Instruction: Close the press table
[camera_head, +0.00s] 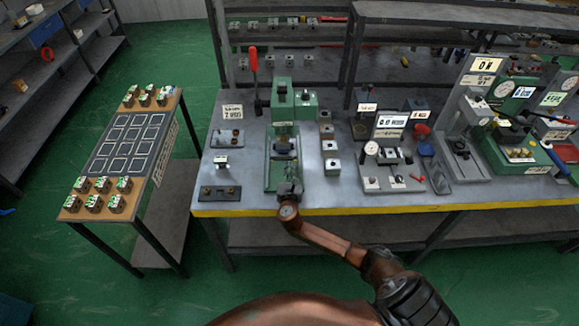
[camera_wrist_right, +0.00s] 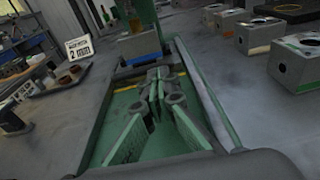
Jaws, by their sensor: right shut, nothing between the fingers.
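The green press (camera_head: 282,100) stands on the bench with a red lever (camera_head: 253,60) upright at its left. Its green bed (camera_head: 270,176) runs from under the press head toward the bench's front edge. A dark grey press table (camera_head: 283,147) seems to sit on this bed, in front of the head. My right gripper (camera_head: 287,172) is over the front part of the bed, just in front of the table. In the right wrist view its fingers (camera_wrist_right: 160,82) are together and empty, pointing along the bed toward the press. Whether they touch the table I cannot tell. My left gripper is out of view.
Metal blocks (camera_head: 332,167) stand in a row right of the bed. A gauge fixture (camera_head: 385,165) is farther right. A side table (camera_head: 105,165) with several blocks stands left of the bench.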

